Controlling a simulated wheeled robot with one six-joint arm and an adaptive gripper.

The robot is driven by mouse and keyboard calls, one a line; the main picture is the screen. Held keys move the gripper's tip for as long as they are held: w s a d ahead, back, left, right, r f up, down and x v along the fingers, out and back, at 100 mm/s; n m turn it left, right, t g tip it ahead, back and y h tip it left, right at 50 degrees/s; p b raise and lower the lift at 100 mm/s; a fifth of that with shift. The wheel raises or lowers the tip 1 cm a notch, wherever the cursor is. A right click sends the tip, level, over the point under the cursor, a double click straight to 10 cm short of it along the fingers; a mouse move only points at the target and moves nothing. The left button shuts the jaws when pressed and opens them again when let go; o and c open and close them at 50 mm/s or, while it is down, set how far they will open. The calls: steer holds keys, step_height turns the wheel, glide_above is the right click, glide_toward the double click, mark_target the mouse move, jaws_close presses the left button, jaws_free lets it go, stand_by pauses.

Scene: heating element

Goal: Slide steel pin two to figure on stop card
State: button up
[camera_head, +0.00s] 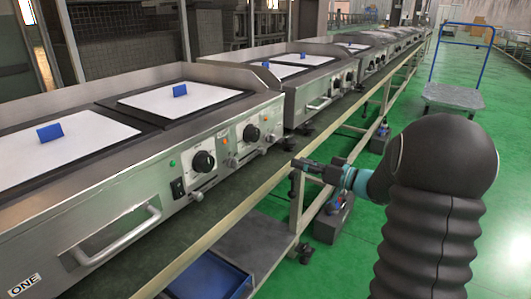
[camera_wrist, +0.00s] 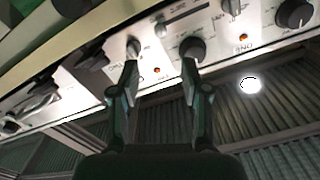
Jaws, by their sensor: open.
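In the head view my gripper (camera_head: 296,166) hangs beside the front of the nearest steel griddle unit, close to its control panel. In the wrist view my gripper (camera_wrist: 160,66) is open and empty, its two fingertips pointing at a control panel that looks upside down. A small metal pin or knob (camera_wrist: 133,47) shows just beyond the left fingertip, and a dark knob (camera_wrist: 191,47) beyond the right one. A slotted scale (camera_wrist: 185,16) lies above them. I cannot tell which part is steel pin two, or make out a stop card or its figure.
The griddle's front panel carries black dials (camera_head: 203,161), a handle (camera_head: 117,236) and a rail edge. White plates (camera_head: 75,146) with blue blocks (camera_head: 180,90) lie on top. A blue tray (camera_head: 208,276) sits below. A trolley (camera_head: 455,97) stands on open green floor.

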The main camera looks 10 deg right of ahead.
mark_target(266, 151)
steer(key=x, duration=1.3)
steer(key=shift+s, duration=0.1)
jaws_close()
